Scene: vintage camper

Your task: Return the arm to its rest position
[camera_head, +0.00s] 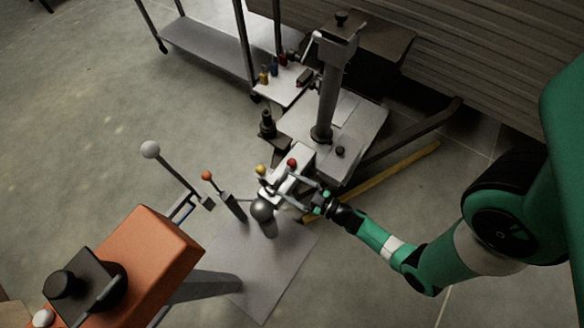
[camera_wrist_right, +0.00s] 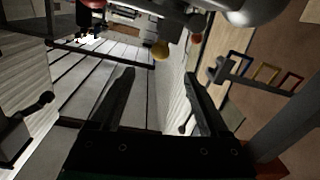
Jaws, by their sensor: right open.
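My right arm (camera_head: 440,260), green with a dark wrist, comes in from the right in the head view. Its gripper (camera_head: 280,182) is over the small knobs and grey ball near the middle of the scene. In the right wrist view the two dark fingers (camera_wrist_right: 158,78) are spread apart with nothing held between them. A pale slatted panel shows beyond them. I cannot tell whether the fingers touch any nearby part. My left gripper is not in view.
A grey ball (camera_head: 262,210), a red knob (camera_head: 292,162) and a yellow knob (camera_head: 260,170) stand close to the gripper. An upright post (camera_head: 328,95) rises behind. An orange housing (camera_head: 140,262) is at lower left. Open concrete floor (camera_head: 90,130) lies left.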

